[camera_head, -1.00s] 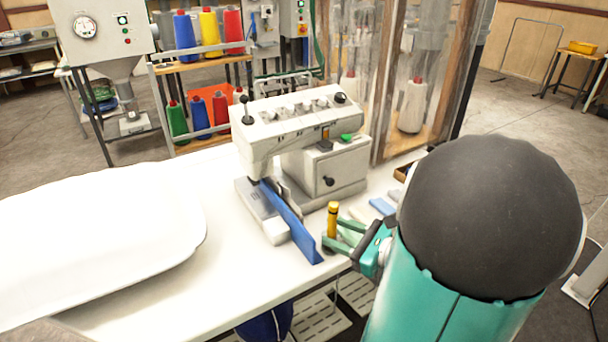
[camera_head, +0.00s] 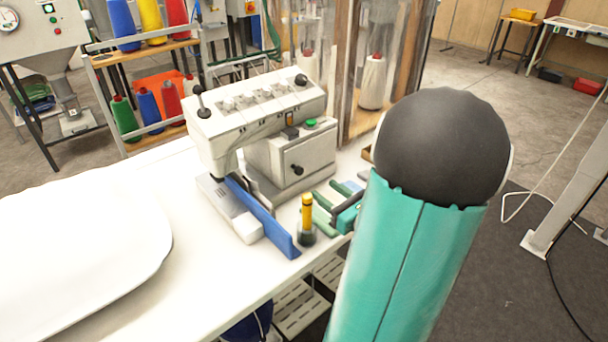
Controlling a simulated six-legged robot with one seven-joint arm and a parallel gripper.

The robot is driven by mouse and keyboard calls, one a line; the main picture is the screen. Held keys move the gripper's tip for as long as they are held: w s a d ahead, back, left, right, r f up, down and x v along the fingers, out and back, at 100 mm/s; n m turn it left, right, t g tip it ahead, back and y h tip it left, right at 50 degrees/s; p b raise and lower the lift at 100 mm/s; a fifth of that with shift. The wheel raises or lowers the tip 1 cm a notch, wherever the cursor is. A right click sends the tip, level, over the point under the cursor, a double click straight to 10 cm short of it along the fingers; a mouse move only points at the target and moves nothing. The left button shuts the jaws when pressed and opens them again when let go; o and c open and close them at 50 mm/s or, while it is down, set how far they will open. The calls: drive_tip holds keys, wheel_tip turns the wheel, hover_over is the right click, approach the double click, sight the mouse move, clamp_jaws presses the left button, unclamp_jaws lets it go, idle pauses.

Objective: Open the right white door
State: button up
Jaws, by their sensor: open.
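The white sewing machine (camera_head: 262,112) stands on the white table. On its right is a white box-like front panel (camera_head: 312,155) with a black knob (camera_head: 297,170); it looks shut. I cannot tell for sure whether this panel is the right white door. My gripper (camera_head: 329,196) has green fingers, open and with nothing seen between them. It is over the table's right edge, below and right of the knob and apart from it. My arm's teal link and black joint hide part of the table behind it.
A small yellow-topped bottle (camera_head: 307,218) stands just left of my gripper. A blue strip (camera_head: 262,215) lies under the machine's needle end. A white pillow (camera_head: 75,250) fills the table's left side. A clear-walled cabinet (camera_head: 365,75) stands behind.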

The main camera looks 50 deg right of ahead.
sight(301, 173)
drive_tip(key=w, duration=0.6)
drive_tip(key=w+d, duration=0.1)
drive_tip(key=w, duration=0.1)
drive_tip(key=shift+w, duration=0.4)
clamp_jaws()
